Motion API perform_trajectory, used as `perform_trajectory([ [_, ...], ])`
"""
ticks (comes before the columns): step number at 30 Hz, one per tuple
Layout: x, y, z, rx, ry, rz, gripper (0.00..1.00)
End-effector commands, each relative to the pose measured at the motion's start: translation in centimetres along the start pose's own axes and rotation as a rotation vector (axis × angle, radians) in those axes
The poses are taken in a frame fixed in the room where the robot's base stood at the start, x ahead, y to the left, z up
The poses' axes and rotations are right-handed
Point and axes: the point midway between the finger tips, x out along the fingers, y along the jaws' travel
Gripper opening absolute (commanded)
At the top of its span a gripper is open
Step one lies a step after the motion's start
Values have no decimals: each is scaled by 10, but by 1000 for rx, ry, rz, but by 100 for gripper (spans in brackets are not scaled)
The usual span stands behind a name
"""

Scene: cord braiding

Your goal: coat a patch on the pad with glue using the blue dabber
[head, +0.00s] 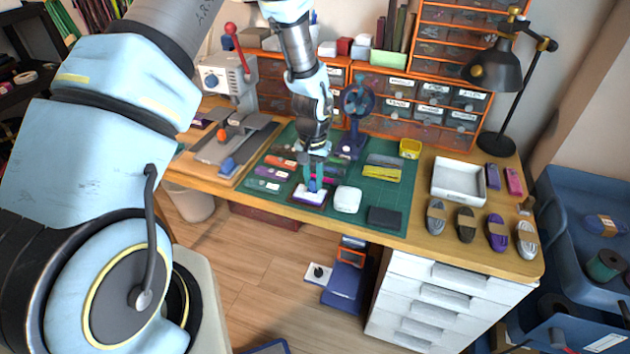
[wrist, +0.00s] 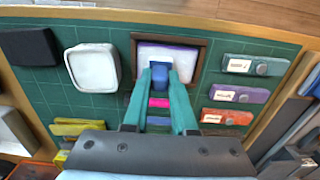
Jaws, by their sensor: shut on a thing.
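My gripper (head: 313,177) points down over the front of the green mat and is shut on the blue dabber (wrist: 160,72). The dabber shows between the teal fingertips in the wrist view. The pad (wrist: 172,54) is a pale block in a brown frame (wrist: 204,50), with a lilac strip along one edge. In the head view the pad (head: 309,198) lies right under the dabber. The dabber's lower end is at the pad's edge; I cannot tell whether it touches. The fingers hide part of the pad, and any glue on it is hard to make out.
A white rounded block (head: 347,199) and a dark block (head: 385,217) lie right of the pad. Several labelled cases (wrist: 252,65) lie on its other side. A blue hand-press-like stand (head: 352,140) rises behind. A white tray (head: 458,180) and cord bundles (head: 466,225) lie farther right.

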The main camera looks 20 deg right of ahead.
Motion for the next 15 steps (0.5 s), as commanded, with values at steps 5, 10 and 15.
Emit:
perform_trajectory([
  [5,-25,0,-2,1,3,0,0],
  [10,-38,0,-4,1,1,0,0],
  [15,-54,0,-6,1,1,0,0],
])
